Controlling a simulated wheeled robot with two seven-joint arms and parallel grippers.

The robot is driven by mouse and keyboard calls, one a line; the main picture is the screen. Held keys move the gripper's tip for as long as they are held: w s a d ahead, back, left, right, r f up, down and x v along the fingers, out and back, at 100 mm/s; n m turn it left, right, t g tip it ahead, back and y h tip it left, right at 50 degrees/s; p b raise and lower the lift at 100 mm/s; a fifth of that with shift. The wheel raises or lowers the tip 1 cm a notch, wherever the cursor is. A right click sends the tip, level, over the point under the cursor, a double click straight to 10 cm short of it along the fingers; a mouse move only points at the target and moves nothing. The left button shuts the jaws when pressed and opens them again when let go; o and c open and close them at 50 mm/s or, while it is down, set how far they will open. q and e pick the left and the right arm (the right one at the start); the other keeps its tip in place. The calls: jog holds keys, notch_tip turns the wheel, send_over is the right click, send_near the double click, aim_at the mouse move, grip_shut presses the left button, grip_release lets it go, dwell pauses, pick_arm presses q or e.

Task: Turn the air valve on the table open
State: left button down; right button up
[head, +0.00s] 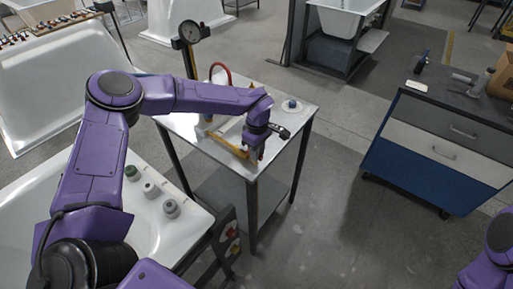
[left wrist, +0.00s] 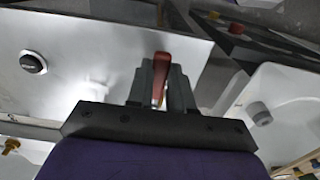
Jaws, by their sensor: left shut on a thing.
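My left gripper (head: 256,156) is at the front edge of the small white-topped table (head: 290,122), pointing down. In the left wrist view its dark fingers (left wrist: 163,90) are shut on a red lever, the air valve's handle (left wrist: 161,70), which stands up between them. In the head view the gripper and forearm hide most of the valve. Yellow piping (head: 230,146) runs along the tabletop to the gripper. My right gripper is out of the picture; only part of my right arm shows at the lower right.
A white tub (head: 205,222) with several knobs is front left, a blue drawer cabinet (head: 405,172) right. Floor between is clear.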

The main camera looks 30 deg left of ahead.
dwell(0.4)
pick_arm(q)
jog(key=c, duration=1)
grip_release()
jog(key=shift+a, duration=0.1)
notch_tip(320, 180, up, 11)
jog(key=b, duration=0.2)
jog(key=shift+f, duration=0.2)
jog(key=shift+s, duration=0.1)
